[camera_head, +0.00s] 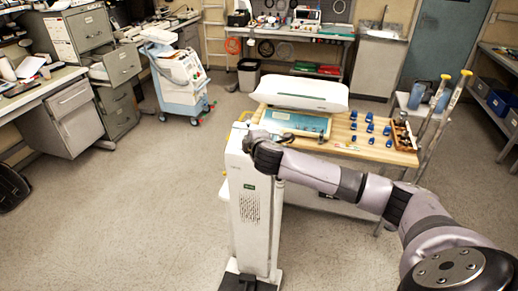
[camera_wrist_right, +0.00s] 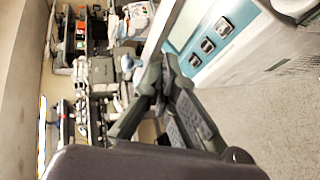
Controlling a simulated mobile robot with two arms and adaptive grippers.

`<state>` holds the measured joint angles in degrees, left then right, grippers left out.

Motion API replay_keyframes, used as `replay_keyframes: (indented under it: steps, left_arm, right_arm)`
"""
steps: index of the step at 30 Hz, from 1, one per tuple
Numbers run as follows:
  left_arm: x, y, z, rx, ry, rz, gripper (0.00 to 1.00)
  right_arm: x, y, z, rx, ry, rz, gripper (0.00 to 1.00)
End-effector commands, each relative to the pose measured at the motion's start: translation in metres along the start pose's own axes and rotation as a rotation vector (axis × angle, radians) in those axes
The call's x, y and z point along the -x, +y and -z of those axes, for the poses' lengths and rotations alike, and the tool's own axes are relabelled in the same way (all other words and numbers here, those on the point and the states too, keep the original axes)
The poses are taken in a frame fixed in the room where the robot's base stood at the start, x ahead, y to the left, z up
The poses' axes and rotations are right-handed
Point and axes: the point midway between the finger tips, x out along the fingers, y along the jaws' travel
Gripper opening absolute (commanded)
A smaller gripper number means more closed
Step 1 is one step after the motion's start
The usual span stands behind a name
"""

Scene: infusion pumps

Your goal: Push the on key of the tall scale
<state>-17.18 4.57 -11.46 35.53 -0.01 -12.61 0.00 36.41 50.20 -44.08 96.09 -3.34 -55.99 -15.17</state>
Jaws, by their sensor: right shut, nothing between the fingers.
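The tall scale (camera_head: 250,208) is a white upright column on a dark base, standing at the front left of the wooden table. My right gripper (camera_head: 256,140) is at the top of this column and hides most of its head. In the right wrist view a teal panel (camera_wrist_right: 197,30) with several dark square keys (camera_wrist_right: 208,45) shows beside the white body. My right gripper (camera_wrist_right: 163,68) is shut and empty, its fingertips close to the end of that panel. Whether they touch it I cannot tell. Which key is the on key is not readable. My left gripper is not in view.
A second scale with a white tray (camera_head: 298,94) and teal front lies on the wooden table (camera_head: 378,154), just behind the column. Crutches (camera_head: 452,100) lean there.

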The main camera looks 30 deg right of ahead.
Motion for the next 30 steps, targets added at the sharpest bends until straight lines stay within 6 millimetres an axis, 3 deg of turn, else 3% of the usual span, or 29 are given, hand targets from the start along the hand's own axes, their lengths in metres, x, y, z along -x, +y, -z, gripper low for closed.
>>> replay_keyframes:
  steps: [10,23,30]
  left_arm:
    - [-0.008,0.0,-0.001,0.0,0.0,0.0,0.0]
    - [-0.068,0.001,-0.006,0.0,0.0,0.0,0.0]
    - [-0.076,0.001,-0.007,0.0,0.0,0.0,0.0]
  right_arm:
    - [-0.005,-0.007,-0.002,-0.001,0.0,0.001,0.0]
    - [-0.045,-0.047,-0.017,-0.001,0.0,0.0,0.0]
    - [-0.059,-0.057,-0.023,-0.001,0.0,0.001,0.0]
